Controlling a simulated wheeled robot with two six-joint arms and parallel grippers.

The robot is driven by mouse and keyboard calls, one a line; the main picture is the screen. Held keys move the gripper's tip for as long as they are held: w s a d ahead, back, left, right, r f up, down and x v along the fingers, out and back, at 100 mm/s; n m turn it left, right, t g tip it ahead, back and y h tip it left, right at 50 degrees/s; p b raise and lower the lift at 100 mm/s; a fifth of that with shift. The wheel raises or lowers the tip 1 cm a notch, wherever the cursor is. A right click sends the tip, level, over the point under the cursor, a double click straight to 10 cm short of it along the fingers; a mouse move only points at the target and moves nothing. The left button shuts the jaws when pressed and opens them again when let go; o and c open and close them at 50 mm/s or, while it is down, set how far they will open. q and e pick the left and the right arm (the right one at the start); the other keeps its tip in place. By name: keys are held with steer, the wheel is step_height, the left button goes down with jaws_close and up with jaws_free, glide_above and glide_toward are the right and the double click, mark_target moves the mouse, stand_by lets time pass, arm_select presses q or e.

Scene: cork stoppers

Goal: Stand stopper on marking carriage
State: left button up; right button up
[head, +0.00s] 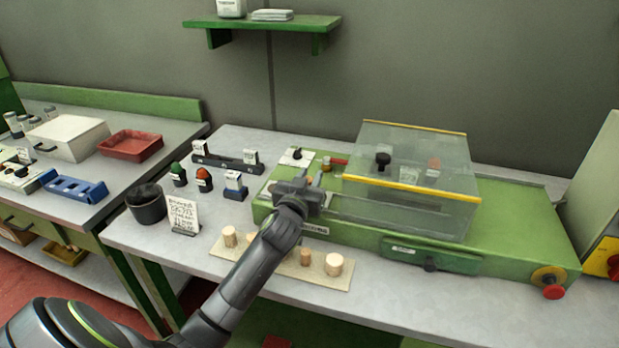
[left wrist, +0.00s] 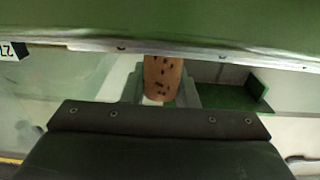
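My left gripper (head: 312,180) is over the left end of the green marking machine (head: 520,212). In the left wrist view, a speckled cork stopper (left wrist: 162,78) sits between the two grey fingers, which touch its sides. My gripper covers much of the machine's left end in the head view, so I cannot make out the carriage clearly, or whether the stopper touches it. Several other stoppers, such as one at the right (head: 333,264), stand on a tan mat (head: 285,266) in front of the machine. My right gripper is in neither view.
A clear guard with yellow edges (head: 410,188) stands just right of my left gripper. A dark cup (head: 147,206), a handwritten card (head: 183,215) and small stamps (head: 203,181) stand to the left. A red knob (head: 553,291) is at the machine's right end.

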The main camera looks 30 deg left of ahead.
arm_select(q)
steer(key=o, duration=0.4)
steer(key=shift+o, duration=0.2)
steer(key=shift+r, duration=0.15)
steer(key=shift+s+d, duration=0.1)
steer(key=shift+s, duration=0.15)
steer(key=b+v, duration=0.1)
steer(key=v, duration=1)
steer(key=shift+s, duration=0.25)
steer(key=shift+d, duration=0.1)
